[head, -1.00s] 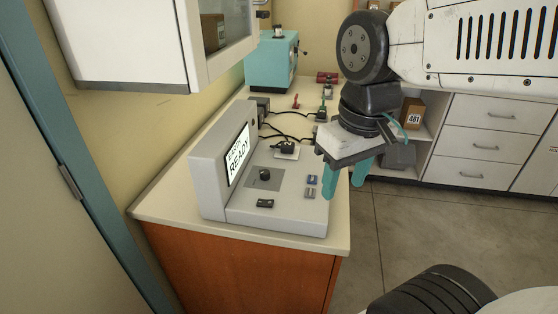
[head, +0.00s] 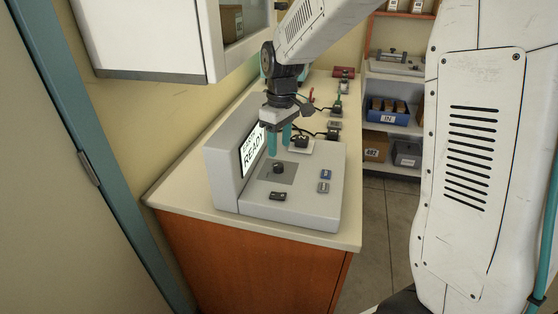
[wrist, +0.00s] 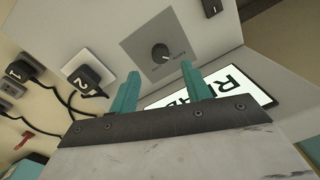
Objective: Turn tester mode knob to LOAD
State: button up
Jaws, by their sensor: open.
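The tester (head: 310,205) is a grey console on the counter with an upright screen (head: 249,152) reading READY. Its mode knob (head: 278,167) is a small black dial on a darker grey square plate. My gripper (head: 279,145) has two teal fingers pointing down, apart and empty. It is above the tester, just behind the knob and close to the screen. In the wrist view the fingertips (wrist: 164,74) lie either side of the knob's line, not touching it.
A white wall cabinet (head: 145,40) hangs above left. Shelves with boxes (head: 387,110) stand at the back right.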

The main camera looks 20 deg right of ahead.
aim_at(279, 164)
notch_tip(279, 164, down, 6)
jog(key=shift+s+a, duration=0.1)
jog(key=shift+s, duration=0.05)
jog(key=c, duration=1)
